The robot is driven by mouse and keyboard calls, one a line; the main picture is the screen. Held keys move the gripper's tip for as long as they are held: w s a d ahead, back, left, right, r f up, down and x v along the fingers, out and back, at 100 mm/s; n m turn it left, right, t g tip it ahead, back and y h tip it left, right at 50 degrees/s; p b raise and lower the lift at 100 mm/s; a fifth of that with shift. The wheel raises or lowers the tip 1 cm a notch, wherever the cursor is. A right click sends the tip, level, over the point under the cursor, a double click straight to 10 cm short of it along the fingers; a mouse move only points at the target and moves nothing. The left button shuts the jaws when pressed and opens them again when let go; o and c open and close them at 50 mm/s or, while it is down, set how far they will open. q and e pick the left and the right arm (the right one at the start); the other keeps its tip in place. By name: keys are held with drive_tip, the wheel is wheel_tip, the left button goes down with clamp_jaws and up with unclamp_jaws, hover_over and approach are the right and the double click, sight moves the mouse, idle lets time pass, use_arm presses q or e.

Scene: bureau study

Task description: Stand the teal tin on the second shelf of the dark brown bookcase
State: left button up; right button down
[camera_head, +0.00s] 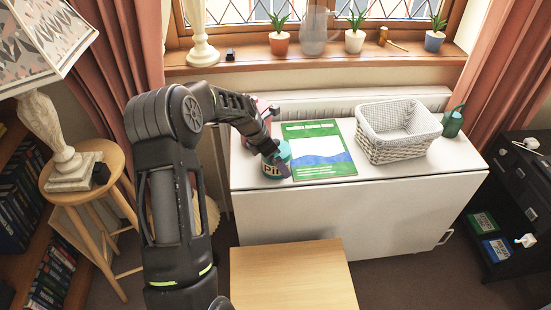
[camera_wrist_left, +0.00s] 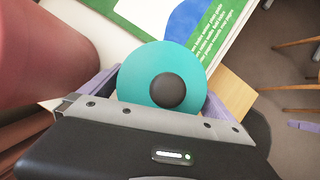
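The teal tin (camera_head: 281,151) stands upright near the left end of the white cabinet top (camera_head: 400,185), with part of its label showing. In the left wrist view its round teal lid (camera_wrist_left: 135,75) with a dark knob faces the camera. My left gripper (camera_head: 275,158) reaches down over it, its two fingers against opposite sides of the tin. A brown bookcase (camera_head: 62,247) with rows of books shows in part at the left edge, behind the stool; most of its shelves are hidden or out of frame.
A green-and-white book (camera_head: 320,150) lies just right of the tin, then a wicker basket (camera_head: 398,145) and a green watering can (camera_head: 453,122). A red object (camera_head: 262,108) stands behind. A round stool (camera_head: 85,190) with a lamp stands before the bookcase. A wooden table (camera_head: 293,275) is in front.

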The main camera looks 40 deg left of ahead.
use_arm(q)
drive_tip(key=shift+r, duration=0.2)
drive_tip(key=v, duration=1.2)
drive_tip(key=shift+s+a+f, duration=0.1)
idle(0.3)
